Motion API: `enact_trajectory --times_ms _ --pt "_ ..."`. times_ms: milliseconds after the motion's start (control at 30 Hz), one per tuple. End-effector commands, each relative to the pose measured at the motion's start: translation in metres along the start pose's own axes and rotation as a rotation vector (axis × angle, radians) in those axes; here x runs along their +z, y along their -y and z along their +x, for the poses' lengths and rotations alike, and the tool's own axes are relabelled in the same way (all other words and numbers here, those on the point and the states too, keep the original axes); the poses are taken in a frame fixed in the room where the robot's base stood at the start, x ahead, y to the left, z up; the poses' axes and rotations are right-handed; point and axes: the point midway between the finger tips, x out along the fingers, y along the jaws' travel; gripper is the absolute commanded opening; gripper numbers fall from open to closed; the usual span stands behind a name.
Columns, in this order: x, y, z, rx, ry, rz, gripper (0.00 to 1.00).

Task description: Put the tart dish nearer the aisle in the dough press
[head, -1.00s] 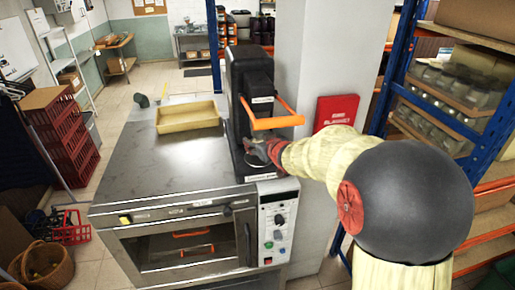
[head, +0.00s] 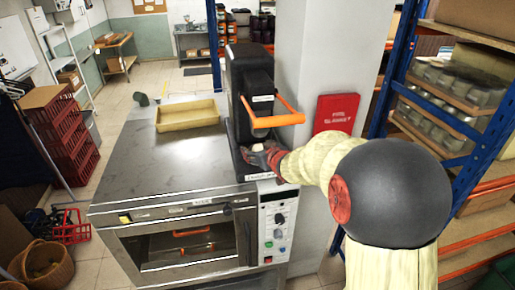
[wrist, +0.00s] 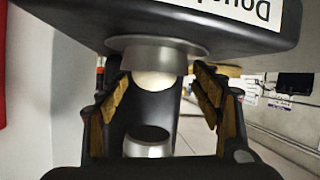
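My gripper (wrist: 161,72) is at the dough press (head: 250,85), over its base, as the head view (head: 262,157) shows. The wrist view is upside down. In it, a round grey metal dish (wrist: 158,52) with a pale dough mound (wrist: 156,82) sits at the black labelled press base. A silver cylinder of the press faces the dough across a gap. My two fingers are spread on either side of the dough and dish rim; any contact is hard to tell. The press's orange handle (head: 273,113) is above my gripper. No second dish can be made out.
A shallow tan tray (head: 187,115) lies on the steel oven top (head: 165,160), left of the press, and looks empty. A white pillar with a red box (head: 336,114) stands right of the press. A blue-posted shelf with jars (head: 440,100) is further right.

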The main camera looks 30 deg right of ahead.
Motion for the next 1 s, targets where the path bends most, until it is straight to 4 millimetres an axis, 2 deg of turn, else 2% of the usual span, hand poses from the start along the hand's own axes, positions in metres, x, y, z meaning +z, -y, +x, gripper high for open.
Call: enact_trajectory --times_ms 367,433,567,800,1000 --pt "-0.003 -0.001 -0.001 0.000 0.000 0.000 0.68" --pt "-0.004 -0.001 -0.007 0.001 -0.001 0.000 0.68" --pt "-0.004 -0.001 -0.028 0.001 -0.003 -0.001 0.68" --pt "-0.004 -0.001 -0.079 0.002 -0.002 -0.002 0.68" --pt "-0.004 -0.001 -0.110 0.002 -0.002 -0.001 0.68"
